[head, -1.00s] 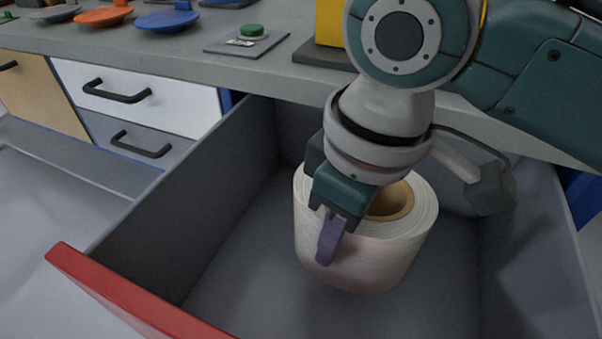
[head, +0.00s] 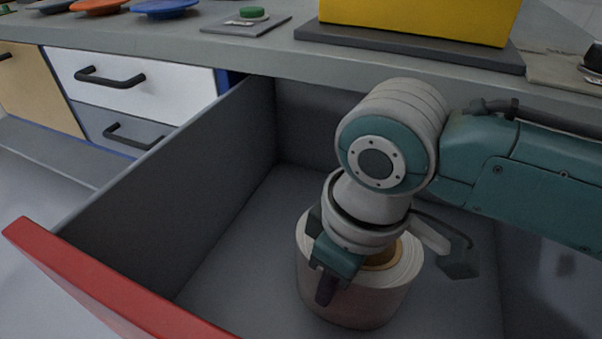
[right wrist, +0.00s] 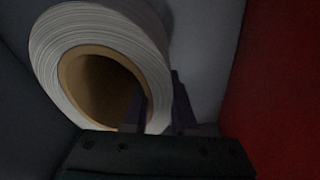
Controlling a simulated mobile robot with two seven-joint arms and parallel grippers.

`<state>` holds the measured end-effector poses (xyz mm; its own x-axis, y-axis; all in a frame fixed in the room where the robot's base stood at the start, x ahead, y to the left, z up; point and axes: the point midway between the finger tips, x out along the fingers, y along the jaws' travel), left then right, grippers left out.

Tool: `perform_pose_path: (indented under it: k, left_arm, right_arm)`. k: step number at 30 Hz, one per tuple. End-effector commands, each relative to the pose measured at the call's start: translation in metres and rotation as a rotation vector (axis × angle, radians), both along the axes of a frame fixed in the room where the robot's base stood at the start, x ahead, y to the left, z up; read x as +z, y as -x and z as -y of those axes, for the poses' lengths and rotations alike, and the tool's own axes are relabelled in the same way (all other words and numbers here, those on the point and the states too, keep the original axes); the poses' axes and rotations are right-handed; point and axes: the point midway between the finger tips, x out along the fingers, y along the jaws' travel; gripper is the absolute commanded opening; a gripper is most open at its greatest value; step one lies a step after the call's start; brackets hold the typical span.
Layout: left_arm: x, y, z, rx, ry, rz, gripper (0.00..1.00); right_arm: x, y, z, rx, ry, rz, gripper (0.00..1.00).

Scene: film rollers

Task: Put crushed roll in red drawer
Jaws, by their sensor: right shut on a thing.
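The roll (head: 352,300) is white film on a brown cardboard core. It is upright inside the open red-fronted drawer (head: 110,285), low near the drawer floor; I cannot tell whether it touches the floor. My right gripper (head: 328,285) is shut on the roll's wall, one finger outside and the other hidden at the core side. In the right wrist view the roll (right wrist: 100,32) shows its round end and hollow core, with the gripper's fingers (right wrist: 158,108) across its wall. No crushing is visible on the roll. My left gripper is not in view.
The drawer's grey side wall (head: 190,165) stands left of the roll, with free floor between. The worktop (head: 270,50) overhangs the drawer's back and carries a yellow box (head: 420,18) and a green button (head: 252,13). Closed drawers (head: 135,75) are at the left.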

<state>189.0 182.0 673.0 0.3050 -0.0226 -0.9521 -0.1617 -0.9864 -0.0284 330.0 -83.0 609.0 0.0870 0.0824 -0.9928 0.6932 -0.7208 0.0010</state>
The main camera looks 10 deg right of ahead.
Motion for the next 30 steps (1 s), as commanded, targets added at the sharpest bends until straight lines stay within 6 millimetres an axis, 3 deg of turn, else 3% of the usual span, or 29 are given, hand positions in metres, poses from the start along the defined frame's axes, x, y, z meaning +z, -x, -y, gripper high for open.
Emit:
perform_pose_path:
  k: [6,7,14,23,26,30]
  left_arm:
    - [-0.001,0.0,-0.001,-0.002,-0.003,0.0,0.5]
    - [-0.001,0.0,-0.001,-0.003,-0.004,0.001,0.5]
    - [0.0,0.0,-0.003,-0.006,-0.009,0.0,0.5]
    - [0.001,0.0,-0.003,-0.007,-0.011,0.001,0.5]
    - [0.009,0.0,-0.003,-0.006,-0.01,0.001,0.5]
    - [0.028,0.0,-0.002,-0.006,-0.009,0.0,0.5]
  right_arm:
    - [-0.001,-0.002,0.0,0.0,-0.001,0.004,0.0]
    - [-0.002,0.0,0.0,-0.001,0.001,0.001,0.27]
    - [-0.002,0.0,0.0,-0.001,0.0,0.0,0.53]
    - [0.001,0.0,0.0,0.0,0.0,0.001,0.55]
    - [0.013,0.0,0.001,0.0,-0.001,0.001,0.55]
    - [0.044,0.002,0.003,0.001,-0.001,0.003,0.55]
